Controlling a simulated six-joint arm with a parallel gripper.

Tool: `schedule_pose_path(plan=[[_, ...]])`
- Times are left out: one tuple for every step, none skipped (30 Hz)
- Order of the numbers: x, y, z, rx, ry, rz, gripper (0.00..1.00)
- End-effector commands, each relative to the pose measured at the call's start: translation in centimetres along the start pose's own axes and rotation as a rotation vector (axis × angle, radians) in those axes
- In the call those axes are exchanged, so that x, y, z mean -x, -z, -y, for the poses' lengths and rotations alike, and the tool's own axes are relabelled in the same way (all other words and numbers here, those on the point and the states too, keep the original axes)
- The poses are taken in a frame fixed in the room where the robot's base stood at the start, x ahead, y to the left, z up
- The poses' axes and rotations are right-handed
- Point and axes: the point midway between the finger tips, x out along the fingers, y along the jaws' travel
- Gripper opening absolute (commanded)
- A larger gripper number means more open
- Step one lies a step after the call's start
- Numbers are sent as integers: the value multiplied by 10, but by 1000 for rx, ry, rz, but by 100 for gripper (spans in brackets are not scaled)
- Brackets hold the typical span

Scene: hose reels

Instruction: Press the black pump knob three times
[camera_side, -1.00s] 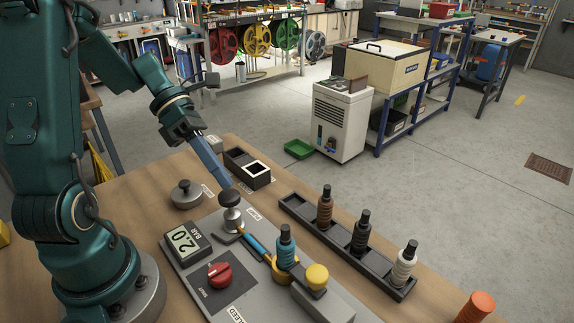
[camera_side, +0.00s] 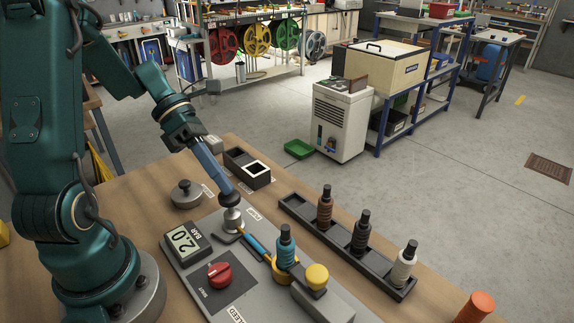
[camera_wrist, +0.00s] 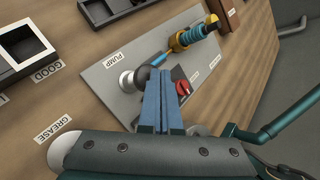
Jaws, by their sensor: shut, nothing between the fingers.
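The black pump knob (camera_side: 229,199) sits on a silver post on the grey panel (camera_side: 262,290), beside the PUMP label. My gripper (camera_side: 227,188) is shut, with its blue fingers tilted down and their tips at the top of the knob, seemingly touching it. In the wrist view the blue fingertips (camera_wrist: 160,75) cover part of the black knob (camera_wrist: 142,76). The gauge (camera_side: 187,241) reads 2.0 BAR. A blue hose fitting (camera_side: 286,246) stands in a yellow holder on the panel.
A red knob (camera_side: 220,275) and a yellow button (camera_side: 317,277) are on the same panel. A black rack (camera_side: 325,236) with brown, black and white fittings stands to the right. A lidded metal pot (camera_side: 186,195) and a black box (camera_side: 246,167) are behind.

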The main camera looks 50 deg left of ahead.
Motion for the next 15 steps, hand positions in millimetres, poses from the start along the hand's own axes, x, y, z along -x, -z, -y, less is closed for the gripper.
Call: schedule_pose_path(plan=[[0,0,0,0,0,0,0],[-1,0,0,0,0,0,0],[-1,1,-1,0,0,0,0],[-1,1,-1,0,0,0,0],[-2,1,-1,0,0,0,0],[-2,1,-1,0,0,0,0],[-2,2,-2,0,-1,0,0],[-2,2,-2,0,-1,0,0],[-3,2,-2,0,-1,0,0],[-3,2,-2,0,-1,0,0],[-3,2,-2,0,0,0,0],[-4,2,-2,0,0,0,0],[-4,3,-3,0,0,0,0],[-4,3,-3,0,0,0,0],[-4,3,-3,0,0,0,0]])
